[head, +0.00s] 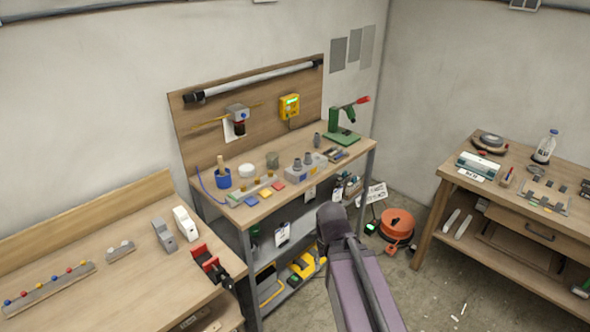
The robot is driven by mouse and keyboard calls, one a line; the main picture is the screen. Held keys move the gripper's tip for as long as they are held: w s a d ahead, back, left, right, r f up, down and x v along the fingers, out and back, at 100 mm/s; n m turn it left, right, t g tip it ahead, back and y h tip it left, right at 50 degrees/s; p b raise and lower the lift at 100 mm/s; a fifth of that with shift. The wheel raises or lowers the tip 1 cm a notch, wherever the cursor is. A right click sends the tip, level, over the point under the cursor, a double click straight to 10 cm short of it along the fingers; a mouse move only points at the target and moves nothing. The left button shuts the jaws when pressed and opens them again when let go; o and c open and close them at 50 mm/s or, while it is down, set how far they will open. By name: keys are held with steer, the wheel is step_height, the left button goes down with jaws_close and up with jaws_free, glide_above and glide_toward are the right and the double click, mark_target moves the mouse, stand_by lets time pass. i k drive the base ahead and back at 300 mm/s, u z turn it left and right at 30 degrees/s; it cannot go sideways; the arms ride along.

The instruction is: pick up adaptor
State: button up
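I cannot tell for sure which thing is the adaptor. Small dark grey cylindrical fittings (297,164) stand upright on a light grey block on the middle workbench (262,208), and another small dark cylinder (317,140) stands farther back right. Any of these could be the adaptor, but they are too small to tell. Part of my arm rises from the bottom edge in front of the bench. My gripper does not show, so its state and what it holds are hidden.
A blue cup with a brush (223,179) and a green press (342,132) stand on the middle bench. An orange reel (397,224) lies on the floor before the right bench (437,215). The floor at lower right is mostly clear.

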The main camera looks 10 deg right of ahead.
mark_target(297, 167)
steer(key=z, duration=0.05)
steer(key=i, duration=1)
steer(key=u, duration=0.05)
